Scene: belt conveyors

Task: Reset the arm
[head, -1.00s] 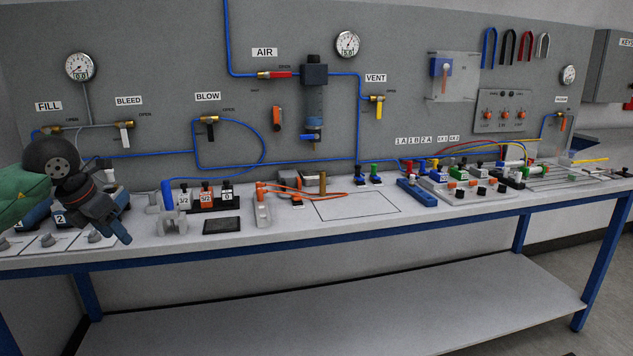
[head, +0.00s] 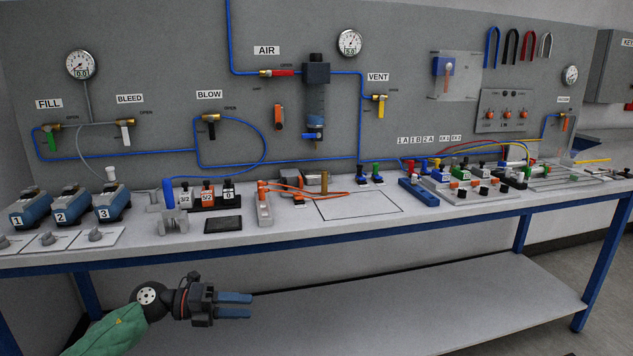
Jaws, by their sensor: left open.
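My left gripper (head: 234,304) shows at the lower left of the head view, at the end of my green-sleeved arm. Its two blue-grey fingers point to the right with a gap between them, and nothing is between them. It is in front of the bench and below the level of the bench top (head: 356,205), over the view of the lower shelf (head: 400,295). It appears to touch nothing. My right gripper is not in view.
Blue numbered units (head: 72,206) stand at the bench's left end. Valve blocks (head: 207,195), an orange-handled tool (head: 264,205) and fittings (head: 465,185) lie farther right. A panel (head: 180,60) with gauges, valves and blue tubing rises behind. The blue front rail (head: 300,234) edges the bench.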

